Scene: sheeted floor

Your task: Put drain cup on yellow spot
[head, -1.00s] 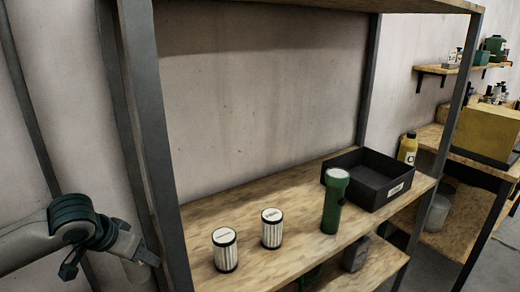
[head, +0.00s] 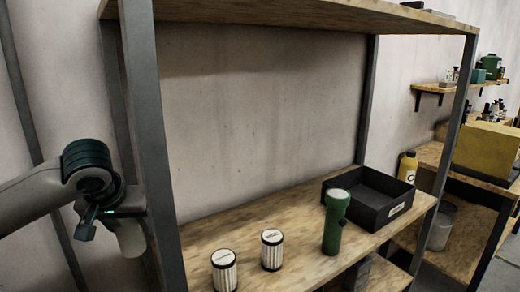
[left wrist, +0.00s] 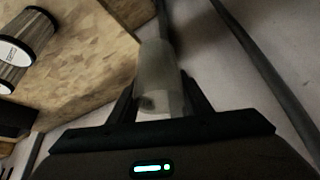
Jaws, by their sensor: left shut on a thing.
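A pale, translucent drain cup (head: 130,241) hangs below my left gripper (head: 124,218), left of the shelf's front-left post. In the left wrist view the cup (left wrist: 158,72) sits between the two dark fingers of the left gripper (left wrist: 160,100), which is shut on it. Part of the cup is hidden by the gripper in the head view. I see no yellow spot on the visible shelf boards. My right gripper is in neither view.
The wooden shelf board (head: 300,255) holds two striped canisters (head: 224,272) (head: 272,252), a green flashlight (head: 335,222) and a black bin (head: 367,200). A metal post (head: 152,150) stands beside my left gripper. A yellow bottle (head: 407,168) and yellow box (head: 487,150) are at the right.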

